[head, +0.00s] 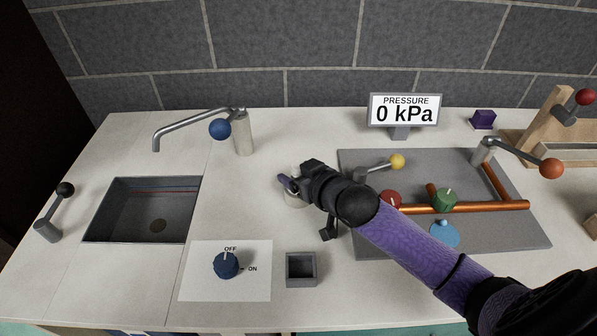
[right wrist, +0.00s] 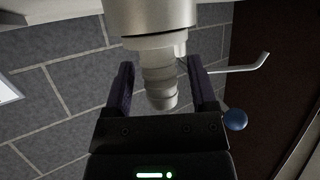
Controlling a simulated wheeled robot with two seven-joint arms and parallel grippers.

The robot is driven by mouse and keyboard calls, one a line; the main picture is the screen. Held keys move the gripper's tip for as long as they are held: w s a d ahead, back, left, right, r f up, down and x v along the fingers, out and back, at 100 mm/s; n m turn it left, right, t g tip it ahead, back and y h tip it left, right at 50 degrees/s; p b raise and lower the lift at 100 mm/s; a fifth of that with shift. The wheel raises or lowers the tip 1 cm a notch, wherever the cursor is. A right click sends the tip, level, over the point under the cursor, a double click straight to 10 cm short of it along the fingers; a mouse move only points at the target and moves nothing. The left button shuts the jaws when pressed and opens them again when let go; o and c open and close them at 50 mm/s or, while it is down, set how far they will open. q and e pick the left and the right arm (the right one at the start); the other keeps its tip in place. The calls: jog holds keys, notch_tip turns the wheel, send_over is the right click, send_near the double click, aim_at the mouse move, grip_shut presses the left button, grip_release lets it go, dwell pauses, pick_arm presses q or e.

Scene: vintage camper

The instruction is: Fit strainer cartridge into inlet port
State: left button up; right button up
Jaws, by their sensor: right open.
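My left gripper is not in view.
A faucet (head: 243,132) and sink (head: 140,212) lie to the left. A grey panel (head: 500,235) with pipes is at right; the display (head: 404,110) reads 0 kPa.

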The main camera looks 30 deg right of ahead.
jog(key=shift+s+r, duration=0.1)
jog(key=shift+r, duration=0.15)
jog(key=p+v, duration=0.3)
jog(key=v, duration=0.8)
jog(key=shift+s+p, duration=0.4)
jog(key=shift+d, duration=0.1)
